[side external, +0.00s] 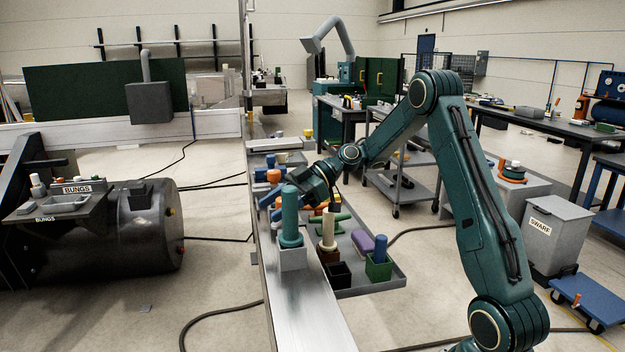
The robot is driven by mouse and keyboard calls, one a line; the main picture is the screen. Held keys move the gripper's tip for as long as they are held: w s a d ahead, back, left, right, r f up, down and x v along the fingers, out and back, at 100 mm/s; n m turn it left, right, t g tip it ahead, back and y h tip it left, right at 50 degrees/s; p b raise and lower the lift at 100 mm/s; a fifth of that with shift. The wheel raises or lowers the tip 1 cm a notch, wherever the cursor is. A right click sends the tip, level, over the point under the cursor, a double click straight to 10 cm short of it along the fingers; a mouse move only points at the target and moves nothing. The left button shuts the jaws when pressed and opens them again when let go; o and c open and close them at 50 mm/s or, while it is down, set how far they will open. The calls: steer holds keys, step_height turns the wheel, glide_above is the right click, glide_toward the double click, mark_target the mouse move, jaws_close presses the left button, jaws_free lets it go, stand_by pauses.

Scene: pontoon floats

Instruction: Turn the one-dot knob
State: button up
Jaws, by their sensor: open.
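My gripper (279,203) hangs at the end of my arm over the crowded part of the bench, just behind the teal peg. Its jaws are open, but the fingertips are small and partly hidden among pegs. I cannot make out a knob with one dot; no dots are legible at this size. A blue peg (380,247) stands in a green box (378,270).
A grey tray (385,286) holds the boxes, a purple block (362,243) and a green piece (338,219). Orange pegs (273,176) crowd behind my gripper. The metal rail (312,315) is bare at the front.

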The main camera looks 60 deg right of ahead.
steer(key=shift+m, duration=0.3)
